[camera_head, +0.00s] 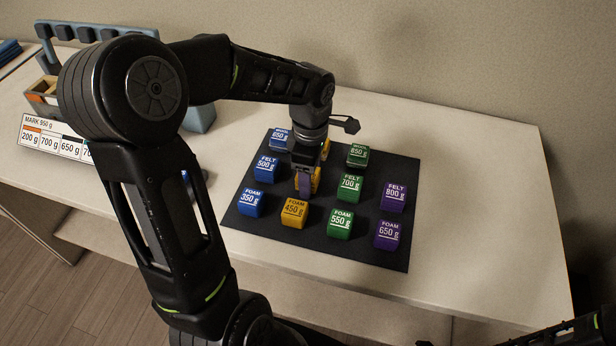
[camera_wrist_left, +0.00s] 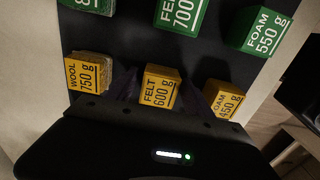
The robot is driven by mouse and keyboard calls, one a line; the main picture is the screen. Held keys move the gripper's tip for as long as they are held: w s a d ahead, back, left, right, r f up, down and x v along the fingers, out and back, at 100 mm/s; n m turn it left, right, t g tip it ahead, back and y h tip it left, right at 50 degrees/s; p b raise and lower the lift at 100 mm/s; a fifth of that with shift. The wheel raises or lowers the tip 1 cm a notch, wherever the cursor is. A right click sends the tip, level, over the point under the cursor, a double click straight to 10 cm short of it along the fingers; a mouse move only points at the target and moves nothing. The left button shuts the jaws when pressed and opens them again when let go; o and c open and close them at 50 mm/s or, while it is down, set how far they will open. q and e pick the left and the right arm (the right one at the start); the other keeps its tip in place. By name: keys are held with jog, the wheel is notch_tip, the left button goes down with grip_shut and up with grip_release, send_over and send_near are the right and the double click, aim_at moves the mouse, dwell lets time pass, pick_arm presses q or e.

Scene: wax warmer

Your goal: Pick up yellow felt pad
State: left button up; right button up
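The yellow felt pad, a block labelled "FELT 600 g" (camera_wrist_left: 160,90), stands upright in the left wrist view, between yellow "WOOL 750 g" (camera_wrist_left: 88,74) and yellow "FOAM 450 g" (camera_wrist_left: 223,101). My left gripper (camera_head: 305,182) points down over the yellow column of the dark mat in the head view and hides most of the felt pad; only a yellow edge (camera_head: 316,181) shows. In the left wrist view its dark fingers lie on either side of the felt pad and look open, with contact unclear.
Blue, green and purple blocks stand close by on the dark mat (camera_head: 390,258), including green "FELT 700 g" (camera_head: 350,187) and blue "FELT 500 g" (camera_head: 266,168). A label board (camera_head: 55,138) and blue rack stand at left. The table's right side is clear.

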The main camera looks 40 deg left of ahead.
pick_arm(q)
jog(key=c, duration=1.2)
notch_tip(320, 180, up, 10)
jog(key=shift+b, duration=0.6)
dwell(0.3)
